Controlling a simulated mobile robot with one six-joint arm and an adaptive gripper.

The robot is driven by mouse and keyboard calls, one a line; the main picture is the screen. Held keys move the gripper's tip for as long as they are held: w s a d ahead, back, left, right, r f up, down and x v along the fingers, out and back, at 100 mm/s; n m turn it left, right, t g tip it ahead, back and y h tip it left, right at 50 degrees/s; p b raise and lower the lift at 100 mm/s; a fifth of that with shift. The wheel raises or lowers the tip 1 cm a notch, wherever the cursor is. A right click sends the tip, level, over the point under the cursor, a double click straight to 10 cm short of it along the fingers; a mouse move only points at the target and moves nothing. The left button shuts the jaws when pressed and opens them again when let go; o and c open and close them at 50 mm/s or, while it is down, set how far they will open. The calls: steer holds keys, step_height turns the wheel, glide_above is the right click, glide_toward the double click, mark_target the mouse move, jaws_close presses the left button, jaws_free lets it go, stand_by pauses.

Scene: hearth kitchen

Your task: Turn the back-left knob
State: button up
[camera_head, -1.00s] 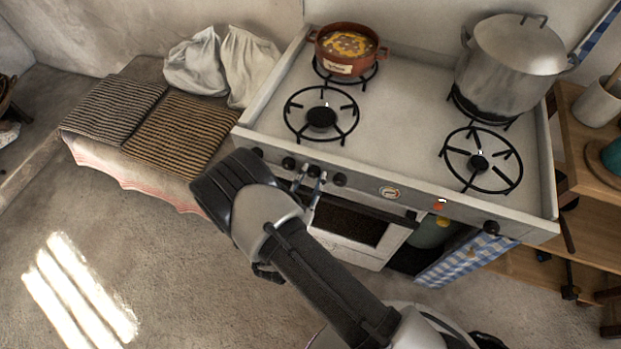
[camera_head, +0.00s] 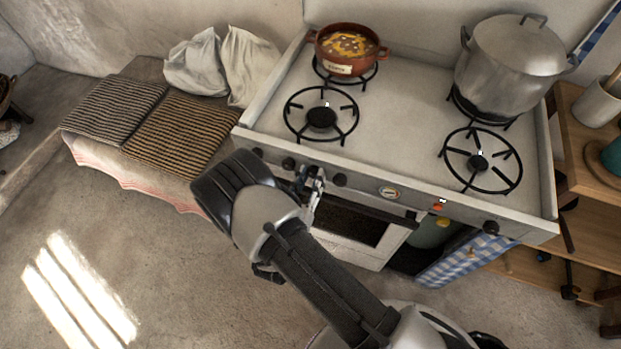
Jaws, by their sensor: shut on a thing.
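The stove's front panel carries a row of dark knobs: one at the far left (camera_head: 257,153), one beside it (camera_head: 289,163), and one further right (camera_head: 340,179). My gripper (camera_head: 314,174) is at the panel between the last two, shut on the knob there, which its fingers mostly hide. How far that knob is turned cannot be seen. The back-left burner (camera_head: 345,75) has a brown pot of soup (camera_head: 347,49) on it. The front-left burner (camera_head: 321,118) is bare.
A large lidded metal pot (camera_head: 511,65) stands on the back-right burner. The front-right burner (camera_head: 479,161) is empty. The oven handle (camera_head: 370,208) runs just below the panel. A cushioned bench (camera_head: 150,165) stands left of the stove, and wooden shelves (camera_head: 590,190) stand right.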

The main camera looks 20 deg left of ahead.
steer(key=n, duration=0.4)
steer(key=shift+n, duration=2.3)
steer(key=o, duration=1)
steer(key=shift+o, duration=0.2)
steer(key=s, duration=1.2)
steer(key=shift+a, duration=0.45)
